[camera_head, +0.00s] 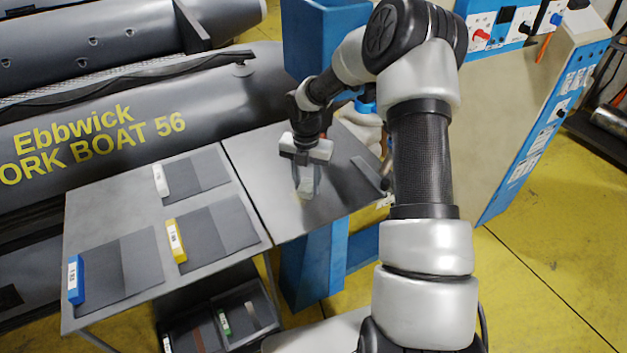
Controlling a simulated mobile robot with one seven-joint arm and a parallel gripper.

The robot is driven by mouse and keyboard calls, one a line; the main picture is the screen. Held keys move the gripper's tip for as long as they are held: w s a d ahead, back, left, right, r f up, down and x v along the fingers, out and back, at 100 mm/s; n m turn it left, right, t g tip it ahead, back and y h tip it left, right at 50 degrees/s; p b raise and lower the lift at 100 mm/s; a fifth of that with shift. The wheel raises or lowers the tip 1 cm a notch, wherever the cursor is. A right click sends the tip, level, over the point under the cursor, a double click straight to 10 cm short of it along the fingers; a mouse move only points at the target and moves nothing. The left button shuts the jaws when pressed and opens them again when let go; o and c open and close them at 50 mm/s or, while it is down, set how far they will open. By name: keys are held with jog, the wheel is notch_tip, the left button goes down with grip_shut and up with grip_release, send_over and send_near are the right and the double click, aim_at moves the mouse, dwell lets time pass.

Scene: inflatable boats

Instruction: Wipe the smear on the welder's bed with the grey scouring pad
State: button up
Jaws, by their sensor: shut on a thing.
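The welder's bed (262,180) is a flat dark grey metal plate that adjoins the right side of the grey bench. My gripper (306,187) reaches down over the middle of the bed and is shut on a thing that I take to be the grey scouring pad. The pad is mostly hidden by the fingers and hard to tell from the grey plate. Whether it touches the bed is not clear. I cannot make out the smear for sure; part of the bed is hidden behind my gripper.
The bench has grey sheets with white (161,181), yellow (177,240) and blue (75,279) tagged strips. A dark bar (368,174) lies at the bed's right side. The blue welder column (318,45) stands behind. The grey boat (120,120) lies close behind the bench. A bin (222,318) sits below.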

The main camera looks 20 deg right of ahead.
aim_at(292, 198)
jog(key=shift+s+a+f, duration=0.1)
jog(key=shift+s+a, duration=0.1)
jog(key=shift+a, duration=0.55)
jog(key=shift+s+a+r, duration=0.1)
jog(key=shift+s+a, duration=0.05)
jog(key=shift+a, duration=0.65)
jog(key=shift+s+a+f, duration=0.1)
jog(key=shift+s+a, duration=0.1)
jog(key=shift+a, duration=0.55)
notch_tip(292, 198, up, 6)
jog(key=p, duration=0.5)
jog(key=shift+r, duration=1.55)
